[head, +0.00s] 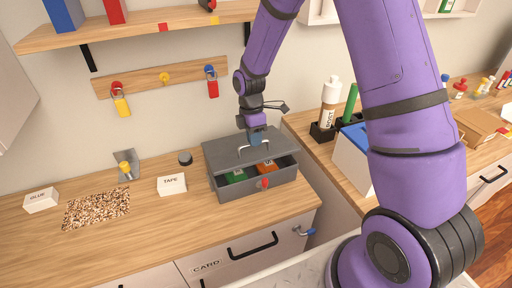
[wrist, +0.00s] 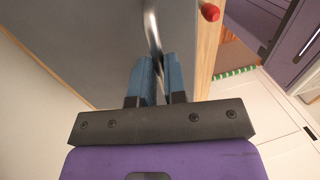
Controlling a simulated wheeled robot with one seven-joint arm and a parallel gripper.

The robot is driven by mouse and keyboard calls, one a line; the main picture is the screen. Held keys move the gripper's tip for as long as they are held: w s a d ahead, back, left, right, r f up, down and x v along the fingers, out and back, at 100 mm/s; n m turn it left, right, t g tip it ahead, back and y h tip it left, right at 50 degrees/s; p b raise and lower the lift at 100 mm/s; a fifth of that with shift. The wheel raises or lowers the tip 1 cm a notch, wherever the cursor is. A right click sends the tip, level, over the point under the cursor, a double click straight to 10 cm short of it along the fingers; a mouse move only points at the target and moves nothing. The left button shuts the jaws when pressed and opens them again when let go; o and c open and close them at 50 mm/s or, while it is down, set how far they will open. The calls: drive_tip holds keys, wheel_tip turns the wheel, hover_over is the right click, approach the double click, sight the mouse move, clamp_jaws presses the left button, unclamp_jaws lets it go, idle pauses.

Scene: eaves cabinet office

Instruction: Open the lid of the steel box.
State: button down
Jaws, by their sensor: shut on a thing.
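The grey steel box (head: 232,190) stands on the wooden counter, with a red knob (head: 264,183) on its front. Its lid (head: 222,152) is raised at the front, so a gap shows a green thing (head: 236,176) and an orange thing (head: 266,167) inside. My gripper (head: 255,138) is above the lid, with its blue fingers shut on the lid's metal handle (head: 268,144). In the wrist view, my gripper (wrist: 160,80) has the shiny handle (wrist: 152,32) between its fingers, and the grey lid (wrist: 90,45) fills the upper left.
A TAPE box (head: 171,184), a dark round piece (head: 185,158) and a patch of brown bits (head: 97,207) lie left of the steel box. Bottles (head: 329,105) and a white bin (head: 352,160) stand to its right. A rail with padlocks (head: 163,78) hangs behind.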

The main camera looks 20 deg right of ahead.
drive_tip(key=w+r, duration=0.2)
drive_tip(key=shift+w+r, duration=0.35)
drive_tip(key=shift+r, duration=0.05)
drive_tip(key=shift+w+d+r, duration=0.1)
drive_tip(key=shift+w+r, duration=0.6)
drive_tip(key=shift+w, duration=0.2)
drive_tip(key=c, duration=1.3)
unclamp_jaws()
drive_tip(key=shift+o, duration=0.7)
drive_tip(key=shift+w+f, duration=0.25)
drive_tip(key=shift+s+r, duration=0.1)
drive_tip(key=shift+s, duration=0.1)
